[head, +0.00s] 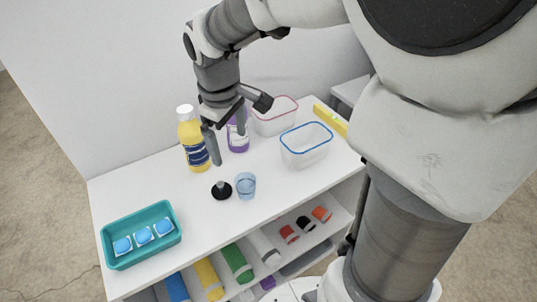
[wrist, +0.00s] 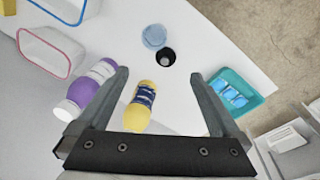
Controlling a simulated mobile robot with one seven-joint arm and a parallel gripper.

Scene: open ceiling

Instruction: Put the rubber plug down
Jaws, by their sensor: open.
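The rubber plug (head: 221,190) is a black disc with a grey knob, resting on the white tabletop just left of a small blue cup. In the wrist view the plug (wrist: 168,58) lies beyond my fingertips, next to the cup. My gripper (head: 227,148) is open and empty, held above the table behind the plug, near the yellow and purple bottles. In the wrist view its two fingers (wrist: 160,80) are spread wide with nothing between them at the tips.
A blue cup (head: 246,185) stands close by the plug. A yellow bottle (head: 192,142) and a purple bottle (head: 238,138) stand behind. A teal tray (head: 112,262) is at front left. Clear bins with blue (head: 305,153) and red (head: 274,124) rims stand right. Table is bare between tray and plug.

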